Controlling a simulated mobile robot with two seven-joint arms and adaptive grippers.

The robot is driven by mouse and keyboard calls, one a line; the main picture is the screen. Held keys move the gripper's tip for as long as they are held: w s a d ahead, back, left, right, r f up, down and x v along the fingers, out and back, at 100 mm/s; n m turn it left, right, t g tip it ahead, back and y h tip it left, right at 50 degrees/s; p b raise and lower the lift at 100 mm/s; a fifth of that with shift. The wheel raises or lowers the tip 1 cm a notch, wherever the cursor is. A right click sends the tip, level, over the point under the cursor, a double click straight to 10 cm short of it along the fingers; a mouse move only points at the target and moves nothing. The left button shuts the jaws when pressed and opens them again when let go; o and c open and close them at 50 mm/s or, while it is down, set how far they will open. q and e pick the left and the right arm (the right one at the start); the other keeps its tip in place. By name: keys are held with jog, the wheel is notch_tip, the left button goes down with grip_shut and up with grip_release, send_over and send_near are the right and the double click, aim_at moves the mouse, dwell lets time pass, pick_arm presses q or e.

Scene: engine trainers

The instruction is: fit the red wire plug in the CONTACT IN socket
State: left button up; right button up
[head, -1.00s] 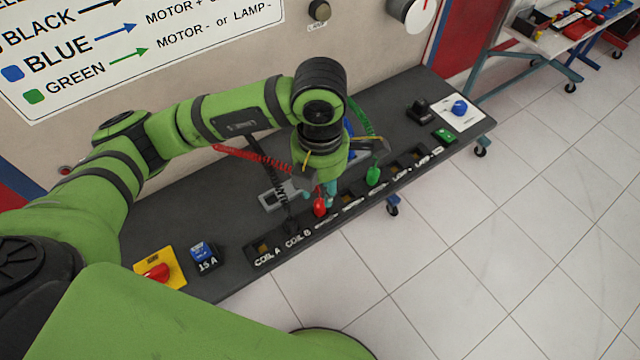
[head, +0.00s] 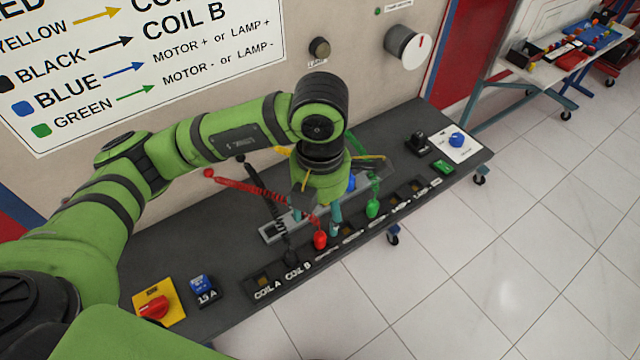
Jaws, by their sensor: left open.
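The red wire plug (head: 320,241) stands upright at the front row of sockets, just right of COIL B. Its red coiled wire (head: 245,185) runs up to the left. The label in front of the plug is too small to read, and the socket under it is hidden, so I cannot tell how deep the plug sits. My left gripper (head: 316,219) is above and just behind the red plug. Its teal-tipped fingers are spread apart and hold nothing. My right gripper is out of view.
The black coiled wire (head: 270,197) drops to near COIL B. A green plug (head: 373,208) stands further right along the row, and a blue plug (head: 351,184) is partly hidden behind my gripper. A yellow-based red switch (head: 153,307) and 15 A block (head: 202,289) are at the left.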

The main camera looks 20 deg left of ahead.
pick_arm(q)
notch_tip(320, 180, up, 10)
dwell(0.3)
